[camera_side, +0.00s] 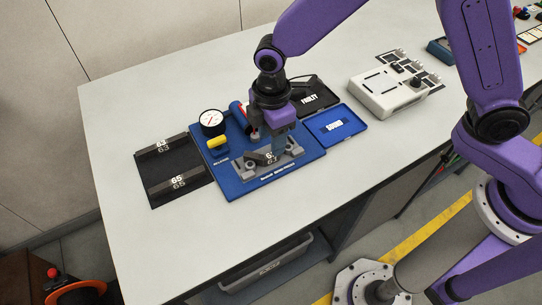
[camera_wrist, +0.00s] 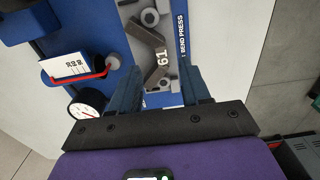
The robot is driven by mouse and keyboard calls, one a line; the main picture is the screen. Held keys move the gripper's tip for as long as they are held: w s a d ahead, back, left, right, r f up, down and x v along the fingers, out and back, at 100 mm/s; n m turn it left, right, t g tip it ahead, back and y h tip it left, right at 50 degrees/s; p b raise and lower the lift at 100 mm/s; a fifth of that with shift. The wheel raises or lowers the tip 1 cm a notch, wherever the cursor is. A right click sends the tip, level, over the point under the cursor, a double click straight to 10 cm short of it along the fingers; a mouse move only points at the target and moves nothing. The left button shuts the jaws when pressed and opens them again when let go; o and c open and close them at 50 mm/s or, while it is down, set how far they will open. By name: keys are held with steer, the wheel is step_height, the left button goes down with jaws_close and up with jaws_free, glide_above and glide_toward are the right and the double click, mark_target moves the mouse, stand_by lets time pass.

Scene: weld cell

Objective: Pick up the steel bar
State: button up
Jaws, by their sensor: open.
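A dark steel bar marked 61 (camera_wrist: 156,42), bent into a V, lies in the grey fixture of the blue bend press; it also shows in the side view (camera_side: 257,157), partly hidden by a finger. My gripper (camera_wrist: 161,72) is open, its two fingers pointing down at the near end of the bar. In the side view my gripper (camera_side: 278,147) is low over the press (camera_side: 240,186), right at the bar. I cannot tell whether the fingers touch it. Two more dark bars, marked 63 (camera_side: 162,145) and 65 (camera_side: 177,181), lie on a black mat at left.
A dial gauge (camera_side: 212,121), a yellow piece (camera_side: 218,142) and a red part (camera_side: 237,111) stand on the press base close to my gripper. A black FAULTY tray (camera_side: 318,98) and a blue SOUND tray (camera_side: 350,121) lie to the right. The front of the table is clear.

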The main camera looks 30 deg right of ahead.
mark_target(271, 158)
steer(key=shift+s+a+f, duration=0.15)
steer(key=shift+f, duration=2.45)
jaws_close()
